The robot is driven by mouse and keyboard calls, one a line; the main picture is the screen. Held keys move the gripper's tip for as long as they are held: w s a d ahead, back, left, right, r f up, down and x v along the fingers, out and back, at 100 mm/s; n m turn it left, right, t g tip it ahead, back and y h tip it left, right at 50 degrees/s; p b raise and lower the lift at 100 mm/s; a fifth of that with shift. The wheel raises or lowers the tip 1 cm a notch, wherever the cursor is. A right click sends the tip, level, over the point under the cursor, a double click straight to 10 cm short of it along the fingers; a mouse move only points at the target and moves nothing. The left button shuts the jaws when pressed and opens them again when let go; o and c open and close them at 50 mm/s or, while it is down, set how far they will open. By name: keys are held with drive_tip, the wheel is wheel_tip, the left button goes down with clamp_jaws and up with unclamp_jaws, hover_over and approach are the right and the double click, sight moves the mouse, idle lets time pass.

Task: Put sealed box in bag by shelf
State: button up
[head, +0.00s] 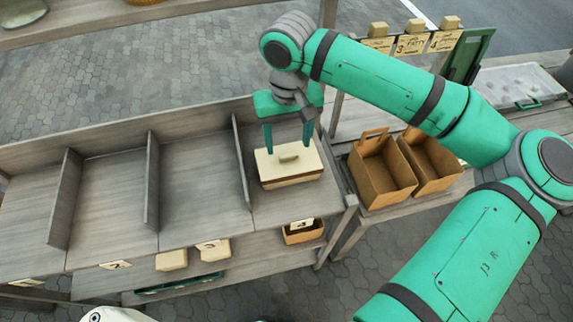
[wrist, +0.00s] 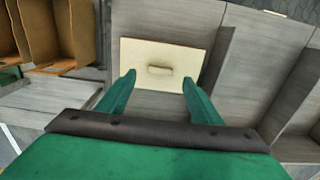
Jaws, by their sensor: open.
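The sealed box (head: 290,167) is cream with a small raised handle on its lid and a brown lower edge. It lies on the right end compartment of the grey wooden shelf (head: 195,200). It also shows in the wrist view (wrist: 158,50), beyond my fingertips. My gripper (head: 288,148) is open and empty, pointing down above the box; its fingers (wrist: 158,82) reach toward the near part of the box. I cannot tell if they touch it. Two brown open-topped bags, a left one (head: 385,178) and a right one (head: 432,165), stand to the right of the shelf.
Upright dividers (head: 152,180) split the shelf's top. Below are cream blocks (head: 171,260) and a small brown crate (head: 303,232). A sign board (head: 412,43) with cream blocks stands behind the bags. The shelf's other compartments are empty.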

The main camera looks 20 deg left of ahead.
sight(288, 155)
wheel_tip(288, 155, down, 4)
drive_tip(key=shift+s+d+f, duration=0.1)
drive_tip(key=shift+s, duration=0.1)
drive_tip(key=c, duration=1.5)
clamp_jaws()
drive_tip(key=shift+r, duration=0.2)
